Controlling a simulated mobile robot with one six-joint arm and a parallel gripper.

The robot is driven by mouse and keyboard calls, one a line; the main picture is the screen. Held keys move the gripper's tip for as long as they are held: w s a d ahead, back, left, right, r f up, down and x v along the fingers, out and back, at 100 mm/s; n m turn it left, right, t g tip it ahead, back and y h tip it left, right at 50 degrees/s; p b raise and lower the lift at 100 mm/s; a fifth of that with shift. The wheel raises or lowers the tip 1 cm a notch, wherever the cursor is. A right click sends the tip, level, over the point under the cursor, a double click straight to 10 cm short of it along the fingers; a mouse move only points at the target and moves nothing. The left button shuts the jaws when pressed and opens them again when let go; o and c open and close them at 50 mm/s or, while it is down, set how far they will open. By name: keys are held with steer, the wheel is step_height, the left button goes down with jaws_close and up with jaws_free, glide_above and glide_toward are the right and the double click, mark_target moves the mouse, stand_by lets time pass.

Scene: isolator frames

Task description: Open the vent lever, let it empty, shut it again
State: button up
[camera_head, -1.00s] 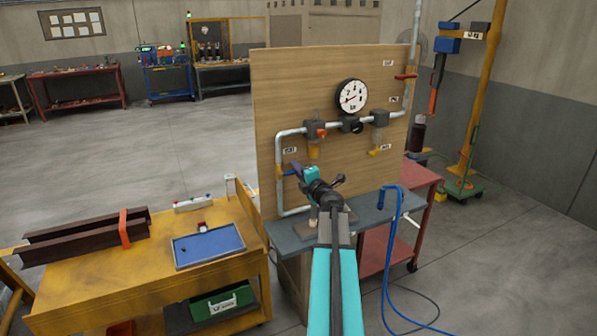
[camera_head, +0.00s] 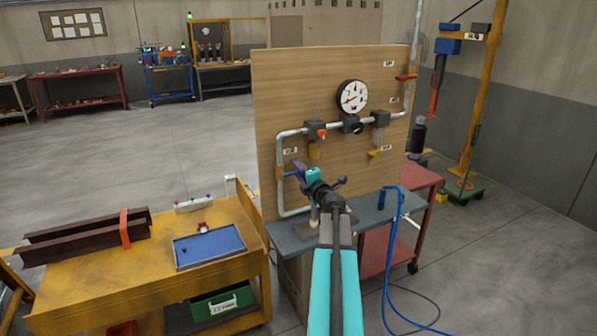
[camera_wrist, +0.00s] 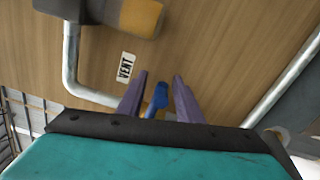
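The blue vent lever (camera_wrist: 159,97) shows in the wrist view, near the pipe and beside the white VENT label (camera_wrist: 125,67). My gripper (camera_wrist: 159,78) has its two purple fingers apart, with the lever between them and a gap on each side. The lower part of the lever is hidden behind my gripper body. In the head view my gripper (camera_head: 297,168) is at the lower left of the wooden panel (camera_head: 270,100), and the lever (camera_head: 288,173) shows just left of it. The round gauge (camera_head: 352,96) has a red needle pointing to the lower left.
A red handle (camera_head: 406,77) and a yellow handle (camera_head: 379,153) sit on other pipe branches, with an orange-red knob (camera_head: 321,134) between. A grey bench top (camera_head: 370,213) lies below the panel. A yellow table (camera_head: 110,275) with a blue tray (camera_head: 208,258) stands left.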

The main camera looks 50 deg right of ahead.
steer(key=b+v, duration=0.2)
steer(key=v, duration=1.1)
steer(key=shift+b, duration=0.3)
steer(key=shift+a+f, duration=0.1)
steer(key=shift+a, duration=0.1)
